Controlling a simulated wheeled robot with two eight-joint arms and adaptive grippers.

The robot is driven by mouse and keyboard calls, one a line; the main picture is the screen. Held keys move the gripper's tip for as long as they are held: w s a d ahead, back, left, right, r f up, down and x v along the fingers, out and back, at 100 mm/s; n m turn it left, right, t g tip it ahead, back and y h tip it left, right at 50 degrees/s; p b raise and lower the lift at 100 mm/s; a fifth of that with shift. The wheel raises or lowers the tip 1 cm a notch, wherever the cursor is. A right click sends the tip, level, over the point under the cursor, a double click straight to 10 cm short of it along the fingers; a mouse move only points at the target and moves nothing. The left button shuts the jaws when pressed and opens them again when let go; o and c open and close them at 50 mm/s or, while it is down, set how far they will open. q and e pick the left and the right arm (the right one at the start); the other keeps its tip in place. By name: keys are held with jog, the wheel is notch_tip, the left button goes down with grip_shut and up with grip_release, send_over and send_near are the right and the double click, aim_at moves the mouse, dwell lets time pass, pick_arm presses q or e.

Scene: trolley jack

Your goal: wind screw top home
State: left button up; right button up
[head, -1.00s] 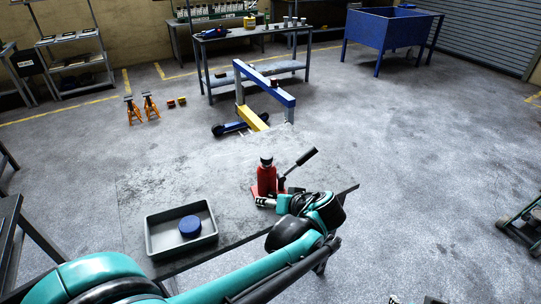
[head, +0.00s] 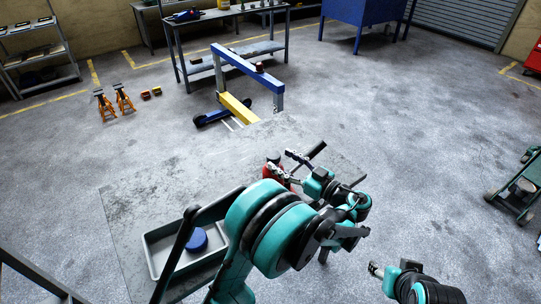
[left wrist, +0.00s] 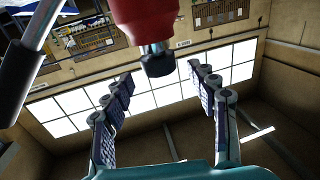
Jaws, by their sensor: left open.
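A red jack (head: 271,175) stands on the grey table, partly hidden behind my left gripper (head: 286,166). Its dark screw top also shows in the left wrist view (left wrist: 157,60), at the end of the red body, which appears upside down there. My left gripper's fingers (left wrist: 162,88) are spread apart, with the screw top seen in the gap between the fingertips. I see no clear contact. The jack's black-gripped lever (head: 316,151) sticks up to the right. My right gripper (head: 377,269) is low at the right, off the table's edge, and too small to read.
A grey tray (head: 153,241) with a round blue object (head: 196,240) sits at the table's front left, partly behind my arm. The table top (head: 190,175) is clear at left and back. A blue and yellow hoist (head: 245,68) stands beyond it.

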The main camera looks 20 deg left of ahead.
aim_at(278, 159)
pick_arm(q)
jog(key=shift+b+x, duration=0.5)
jog(key=shift+x, duration=1.8)
jog(key=c, duration=1.2)
jog(key=shift+m+t+h, duration=0.3)
jog(key=shift+m+t, duration=0.1)
jog(key=shift+t, duration=0.2)
